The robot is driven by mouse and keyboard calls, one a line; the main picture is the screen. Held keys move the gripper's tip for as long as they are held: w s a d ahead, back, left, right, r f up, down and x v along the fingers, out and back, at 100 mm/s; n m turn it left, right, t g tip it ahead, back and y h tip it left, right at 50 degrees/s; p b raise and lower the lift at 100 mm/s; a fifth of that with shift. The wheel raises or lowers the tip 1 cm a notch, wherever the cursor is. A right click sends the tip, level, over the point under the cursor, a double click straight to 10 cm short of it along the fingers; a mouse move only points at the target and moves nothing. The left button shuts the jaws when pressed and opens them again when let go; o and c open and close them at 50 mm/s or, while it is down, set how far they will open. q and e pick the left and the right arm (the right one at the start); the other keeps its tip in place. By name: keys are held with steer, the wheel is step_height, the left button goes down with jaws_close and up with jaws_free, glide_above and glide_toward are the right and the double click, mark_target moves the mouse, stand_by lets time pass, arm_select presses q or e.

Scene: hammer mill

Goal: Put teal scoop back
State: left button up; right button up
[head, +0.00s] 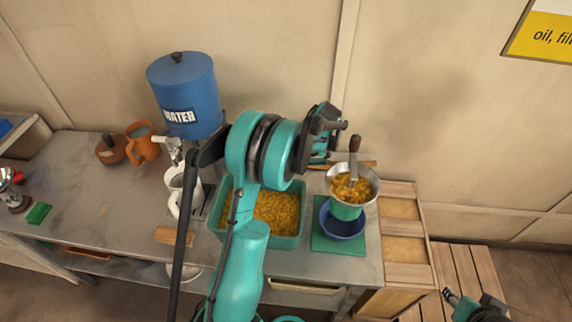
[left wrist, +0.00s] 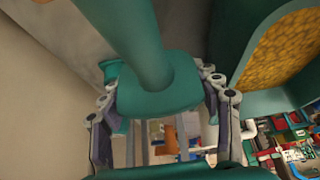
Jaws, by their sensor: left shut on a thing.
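The teal scoop (left wrist: 150,88) shows large between my fingers in the left wrist view, with a thick teal bar running up out of the picture. My left gripper (left wrist: 165,108) is shut on it. In the head view my left gripper (head: 328,126) is over the back of the table, behind the grain tub and left of the funnel. The scoop is mostly hidden there behind my arm. The teal tub (head: 221,226) of yellow grain stands below my left arm. My right gripper (head: 450,294) is low at the right, small and apart from everything; its jaws are unclear.
A metal funnel (head: 369,192) with grain and a brown-handled tool stands over a blue bowl (head: 342,222) on a green mat (head: 325,241). A blue water tank (head: 183,88), white jug (head: 175,190), orange mug (head: 148,150) and wooden block (head: 174,237) are at the left. Wooden crates (head: 405,250) adjoin the table's right.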

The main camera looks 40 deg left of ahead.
arm_select(q)
steer(key=shift+f+b, duration=2.05)
steer(key=shift+f, duration=1.1)
steer(key=shift+f, duration=0.45)
steer(key=shift+s+d+f, duration=0.1)
steer(key=shift+d+f, duration=0.05)
steer(key=shift+f, duration=0.15)
steer(key=shift+s+f, duration=0.1)
steer(key=shift+f, duration=0.05)
steer(key=shift+c, duration=1.1)
steer(key=o, duration=1.4)
steer(key=shift+o, duration=0.9)
steer(key=shift+w+a+f, duration=0.2)
steer(key=shift+f, duration=0.05)
steer(key=shift+d+r, duration=0.1)
